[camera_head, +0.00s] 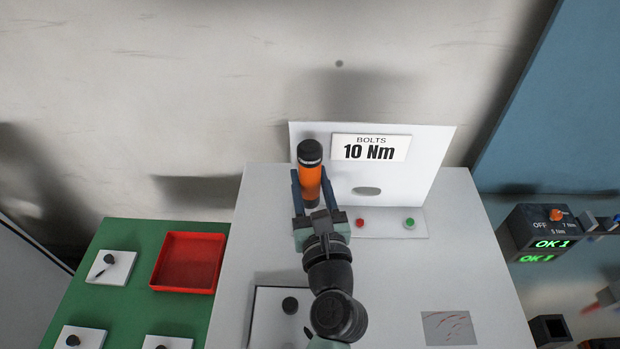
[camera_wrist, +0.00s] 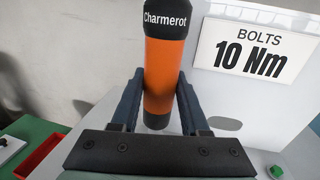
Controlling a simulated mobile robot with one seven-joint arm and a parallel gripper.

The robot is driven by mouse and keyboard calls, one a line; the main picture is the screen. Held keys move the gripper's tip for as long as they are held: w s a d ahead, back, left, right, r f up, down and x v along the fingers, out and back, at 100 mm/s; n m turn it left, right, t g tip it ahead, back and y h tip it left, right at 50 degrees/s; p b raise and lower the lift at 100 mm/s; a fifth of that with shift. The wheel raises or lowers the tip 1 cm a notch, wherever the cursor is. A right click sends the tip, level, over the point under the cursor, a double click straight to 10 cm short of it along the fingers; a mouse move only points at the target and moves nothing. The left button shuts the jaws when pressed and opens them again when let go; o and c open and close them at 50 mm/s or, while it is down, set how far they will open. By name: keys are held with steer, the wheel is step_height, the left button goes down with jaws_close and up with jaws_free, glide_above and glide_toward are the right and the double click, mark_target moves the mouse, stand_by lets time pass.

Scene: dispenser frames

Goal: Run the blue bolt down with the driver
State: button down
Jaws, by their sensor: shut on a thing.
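The driver (camera_head: 309,172) has an orange body with a black cap and stands roughly upright in front of the white panel. In the wrist view the driver (camera_wrist: 164,75) shows the word "Charmerot" on its cap. My gripper (camera_head: 310,188) is shut on its orange body, one dark blue finger on each side. The wrist view shows my gripper (camera_wrist: 160,92) from behind, with the driver between its fingers. The driver's lower end and tip are not clearly visible. I cannot make out a blue bolt in either view.
The white panel (camera_head: 432,150) carries a sign (camera_head: 370,148) reading "BOLTS 10 Nm", above a red button (camera_head: 360,223) and a green button (camera_head: 409,222). A red tray (camera_head: 214,263) lies on the green surface at left. A dial box (camera_head: 530,225) at right shows "OK 1".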

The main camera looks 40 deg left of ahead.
mark_target(312, 173)
steer(key=shift+f, duration=0.75)
stand_by(1.5)
steer(key=shift+r, duration=0.1)
steer(key=shift+r+p, duration=2.6)
steer(key=shift+r, duration=0.05)
